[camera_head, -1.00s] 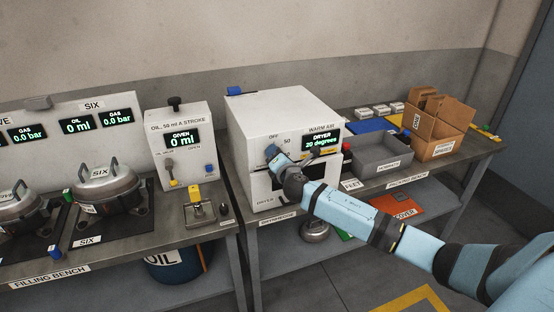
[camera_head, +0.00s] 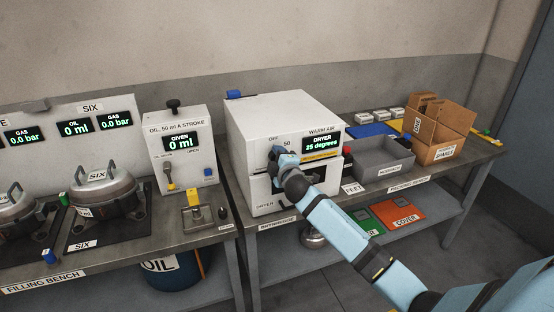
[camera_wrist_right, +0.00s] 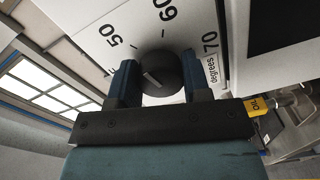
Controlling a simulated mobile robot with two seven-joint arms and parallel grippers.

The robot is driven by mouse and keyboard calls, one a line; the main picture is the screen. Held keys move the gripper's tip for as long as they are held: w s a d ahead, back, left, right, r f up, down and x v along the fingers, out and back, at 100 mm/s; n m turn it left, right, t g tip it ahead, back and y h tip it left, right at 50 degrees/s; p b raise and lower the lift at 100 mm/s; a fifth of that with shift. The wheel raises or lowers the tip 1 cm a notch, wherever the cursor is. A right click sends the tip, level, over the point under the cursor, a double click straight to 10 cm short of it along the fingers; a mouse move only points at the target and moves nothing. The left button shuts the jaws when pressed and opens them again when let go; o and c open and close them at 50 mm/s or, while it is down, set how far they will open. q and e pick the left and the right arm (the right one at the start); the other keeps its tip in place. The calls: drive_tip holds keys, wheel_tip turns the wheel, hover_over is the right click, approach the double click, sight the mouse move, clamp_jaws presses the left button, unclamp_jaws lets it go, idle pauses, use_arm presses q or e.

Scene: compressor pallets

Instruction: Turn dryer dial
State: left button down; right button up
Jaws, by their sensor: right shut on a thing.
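The white dryer (camera_head: 283,110) stands on the bench in the head view, and its green display (camera_head: 322,144) reads 25 degrees. My right gripper (camera_head: 282,156) is at the upper left of the dryer's front and covers the dial there. In the right wrist view the round black dial (camera_wrist_right: 160,70) sits between the two fingers of my right gripper (camera_wrist_right: 158,82), which is shut on it. The dial has a short pale pointer line. Printed marks 50, 60 and 70 degrees show around it. My left gripper is not in view.
An oil dispenser (camera_head: 180,144) stands left of the dryer. A grey tray (camera_head: 382,158) and a cardboard box (camera_head: 440,130) stand to its right. Lidded metal vessels (camera_head: 104,192) are on the filling bench. A lower shelf holds an orange cover board (camera_head: 398,215).

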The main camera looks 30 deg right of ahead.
drive_tip(key=m, duration=0.3)
drive_tip(key=shift+m, duration=0.3)
drive_tip(key=m+p, duration=0.1)
drive_tip(key=m, duration=0.3)
drive_tip(key=shift+m, duration=0.3)
drive_tip(key=o, duration=0.9)
drive_tip(key=shift+o, duration=0.2)
drive_tip(key=b+v, duration=0.1)
drive_tip(key=v, duration=1.2)
drive_tip(key=shift+s, duration=0.45)
drive_tip(key=shift+f, duration=0.2)
